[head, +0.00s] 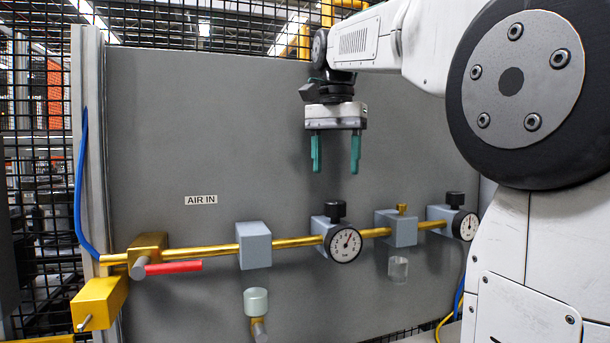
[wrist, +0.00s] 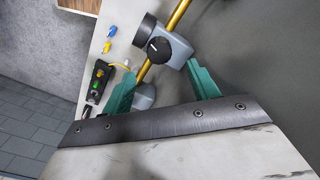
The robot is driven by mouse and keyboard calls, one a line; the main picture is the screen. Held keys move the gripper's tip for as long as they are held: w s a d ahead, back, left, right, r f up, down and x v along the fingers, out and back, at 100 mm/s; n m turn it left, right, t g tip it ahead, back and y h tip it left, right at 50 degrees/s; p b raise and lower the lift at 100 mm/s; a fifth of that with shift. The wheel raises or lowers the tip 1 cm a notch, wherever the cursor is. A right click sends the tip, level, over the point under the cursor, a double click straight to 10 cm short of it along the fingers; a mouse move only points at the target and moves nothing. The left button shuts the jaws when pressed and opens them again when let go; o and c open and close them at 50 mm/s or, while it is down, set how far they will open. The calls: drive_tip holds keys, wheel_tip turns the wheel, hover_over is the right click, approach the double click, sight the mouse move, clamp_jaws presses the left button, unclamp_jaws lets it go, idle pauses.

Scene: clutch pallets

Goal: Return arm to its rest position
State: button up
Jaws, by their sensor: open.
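My gripper (head: 335,153) hangs pointing down from my white arm in the head view, in front of the grey panel (head: 160,120). Its two green fingers are apart with nothing between them. It is above the brass pipe (head: 290,242) and its gauges, clear of them. In the wrist view my gripper (wrist: 162,85) shows its two green fingers spread. A grey regulator with a black knob (wrist: 160,48) on the brass pipe appears beyond the fingertips.
A gauge with a black knob (head: 345,243) and a second gauge (head: 466,226) sit on the pipe. A red-handled valve (head: 173,267) is at left. A small black box with coloured buttons (wrist: 97,85) shows in the wrist view. The panel's upper left is clear.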

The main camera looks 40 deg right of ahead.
drive_tip(key=s+a+f+n, duration=0.4)
drive_tip(key=s+a+f, duration=0.1)
drive_tip(key=f, duration=0.5)
drive_tip(key=s+a+f+n+t, duration=0.1)
drive_tip(key=s+a+f+n, duration=0.3)
drive_tip(key=s+f, duration=0.4)
drive_tip(key=s+a+f+n, duration=0.4)
drive_tip(key=s+a+f, duration=0.1)
drive_tip(key=f, duration=0.7)
drive_tip(key=shift+s+a, duration=0.4)
drive_tip(key=shift+s, duration=0.25)
drive_tip(key=shift+d, duration=0.1)
idle(1.2)
